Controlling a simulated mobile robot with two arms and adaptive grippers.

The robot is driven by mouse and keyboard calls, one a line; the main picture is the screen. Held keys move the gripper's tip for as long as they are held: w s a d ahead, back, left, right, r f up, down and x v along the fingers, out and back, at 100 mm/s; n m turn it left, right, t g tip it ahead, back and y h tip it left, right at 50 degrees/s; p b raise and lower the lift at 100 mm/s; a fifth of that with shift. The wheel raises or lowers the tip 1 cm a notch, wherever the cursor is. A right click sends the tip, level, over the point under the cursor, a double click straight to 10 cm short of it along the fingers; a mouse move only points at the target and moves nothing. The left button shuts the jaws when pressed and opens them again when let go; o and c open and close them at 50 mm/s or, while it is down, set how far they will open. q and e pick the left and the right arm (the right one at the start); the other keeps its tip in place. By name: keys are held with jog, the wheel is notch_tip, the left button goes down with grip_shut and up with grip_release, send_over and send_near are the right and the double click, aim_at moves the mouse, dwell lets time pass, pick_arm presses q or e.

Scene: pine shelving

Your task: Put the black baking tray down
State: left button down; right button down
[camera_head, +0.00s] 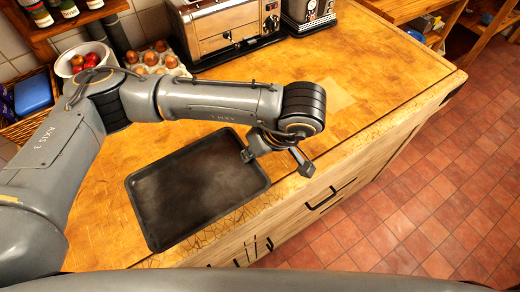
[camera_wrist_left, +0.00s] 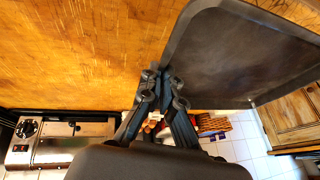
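The black baking tray (camera_head: 195,185) is a dark rectangle with a raised rim, roughly level near the counter's front edge. My left gripper (camera_head: 274,162) is at the tray's right side in the head view. In the left wrist view, the gripper's fingers (camera_wrist_left: 164,80) come close together at the rim of the tray (camera_wrist_left: 245,50), near a corner, and look shut on it. I cannot tell whether the underside touches the wooden counter (camera_head: 350,60) or is slightly above it. My right gripper is not in view.
A toaster (camera_head: 225,30), an egg carton (camera_head: 155,60), a bowl of red fruit (camera_head: 85,62) and a wicker basket (camera_head: 38,108) stand at the back. The counter to the tray's right is clear. Its front edge drops to drawers and the tiled floor (camera_head: 430,200).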

pick_arm(q)
send_over(262, 162)
notch_tip(262, 162, down, 6)
jog(key=shift+p, duration=0.4)
notch_tip(262, 162, down, 3)
jog(key=shift+w+f+p, duration=0.1)
jog(key=shift+w+p, duration=0.05)
jog(key=shift+p, duration=0.2)
jog(key=shift+f, duration=0.15)
jog(key=shift+f, duration=0.2)
jog(key=c, duration=1.8)
grip_release()
